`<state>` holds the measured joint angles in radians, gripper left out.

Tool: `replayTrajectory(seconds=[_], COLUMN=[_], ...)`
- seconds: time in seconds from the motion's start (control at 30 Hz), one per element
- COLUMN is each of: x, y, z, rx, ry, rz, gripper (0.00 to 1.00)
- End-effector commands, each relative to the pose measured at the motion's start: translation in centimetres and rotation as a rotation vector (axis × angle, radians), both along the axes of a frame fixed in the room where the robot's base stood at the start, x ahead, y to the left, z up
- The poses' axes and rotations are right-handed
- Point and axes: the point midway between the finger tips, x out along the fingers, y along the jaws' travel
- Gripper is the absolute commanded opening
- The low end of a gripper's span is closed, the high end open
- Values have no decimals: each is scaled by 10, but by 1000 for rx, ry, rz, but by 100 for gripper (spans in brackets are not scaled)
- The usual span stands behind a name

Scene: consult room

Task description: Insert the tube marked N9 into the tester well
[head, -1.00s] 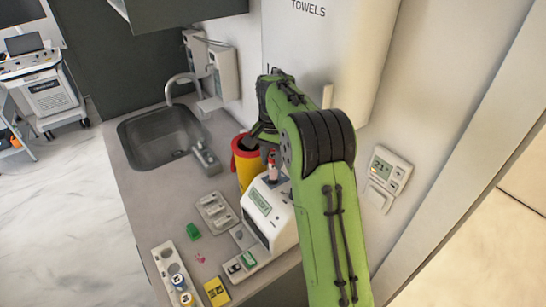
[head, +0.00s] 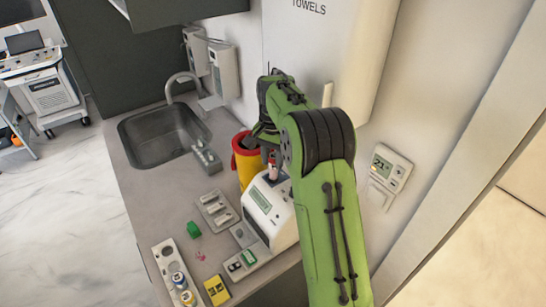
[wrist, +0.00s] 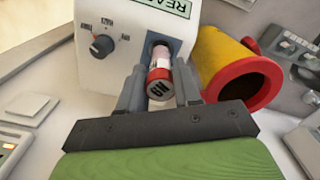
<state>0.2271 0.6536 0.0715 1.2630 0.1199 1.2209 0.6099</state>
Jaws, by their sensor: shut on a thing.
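The tube (head: 272,166) has a red cap and a pale body. In the wrist view its cap (wrist: 159,86) bears a mark that reads N9 upside down. My gripper (wrist: 161,78) is shut on it, with one finger on each side. The white tester (head: 278,226) has a lit screen. In the wrist view the tube's lower end is at the dark well opening in the tester (wrist: 120,22). The end of the tube is hidden, and I cannot tell how deep it sits.
A yellow container with a red rim (head: 243,158) stands close behind the tester. A grey rack (head: 214,210), a green item (head: 193,229), a yellow card (head: 217,290) and a tray with capped vials (head: 164,258) lie left of it. A sink (head: 158,137) is farther back.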

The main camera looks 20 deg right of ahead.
Motion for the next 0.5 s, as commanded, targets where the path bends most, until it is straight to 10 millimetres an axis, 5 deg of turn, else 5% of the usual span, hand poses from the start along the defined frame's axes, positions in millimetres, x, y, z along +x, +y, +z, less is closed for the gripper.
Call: replayTrajectory(seconds=[0.5], x=[0], y=[0], z=[-21], rx=[0], ry=[1], rz=[0], gripper=[4])
